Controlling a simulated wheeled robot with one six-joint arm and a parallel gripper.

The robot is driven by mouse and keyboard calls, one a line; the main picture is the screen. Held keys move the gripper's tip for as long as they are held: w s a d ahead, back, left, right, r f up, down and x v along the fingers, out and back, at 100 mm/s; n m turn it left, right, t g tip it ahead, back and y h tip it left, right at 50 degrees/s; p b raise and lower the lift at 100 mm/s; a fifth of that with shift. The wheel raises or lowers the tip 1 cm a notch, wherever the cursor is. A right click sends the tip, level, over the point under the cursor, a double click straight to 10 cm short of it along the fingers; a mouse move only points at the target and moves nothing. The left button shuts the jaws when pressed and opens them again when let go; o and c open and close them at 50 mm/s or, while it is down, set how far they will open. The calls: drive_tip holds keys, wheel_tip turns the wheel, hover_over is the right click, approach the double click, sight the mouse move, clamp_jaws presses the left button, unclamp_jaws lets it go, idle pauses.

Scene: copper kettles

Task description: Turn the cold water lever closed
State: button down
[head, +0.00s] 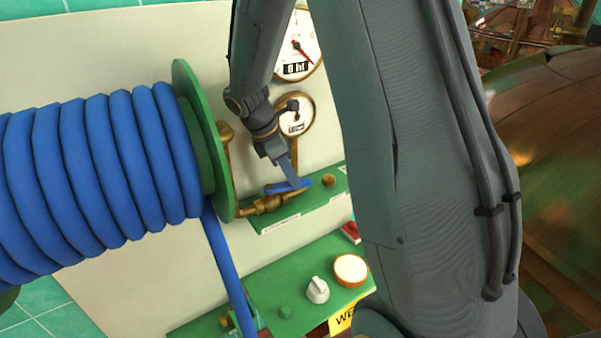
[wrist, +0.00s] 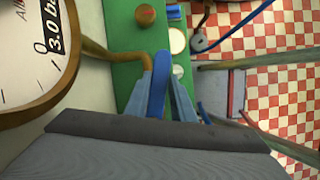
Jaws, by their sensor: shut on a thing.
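The cold water lever (head: 272,188) is a blue handle on a brass valve (head: 262,205) mounted on a green panel. It lies close to the line of the brass pipe, at a slight angle to it. My gripper (head: 293,184) reaches down from above and is shut on the lever. In the wrist view the blue lever (wrist: 159,84) stands between the two fingers of my gripper (wrist: 160,100), with its far end showing past them. The fingers hide part of the lever, and its pivot is hard to make out.
A green reel of blue hose (head: 95,175) stands close on the left. Two brass gauges (head: 297,116) are on the white wall behind. Below are a white knob (head: 317,290) and a round white button (head: 350,269). A large copper kettle (head: 550,150) is at right.

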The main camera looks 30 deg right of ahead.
sight(280, 185)
drive_tip(key=shift+w, duration=0.1)
drive_tip(key=c, duration=1.5)
unclamp_jaws()
drive_tip(key=shift+b+v, duration=1.15)
drive_tip(key=shift+v, duration=2.75)
drive_tip(key=shift+c, duration=0.3)
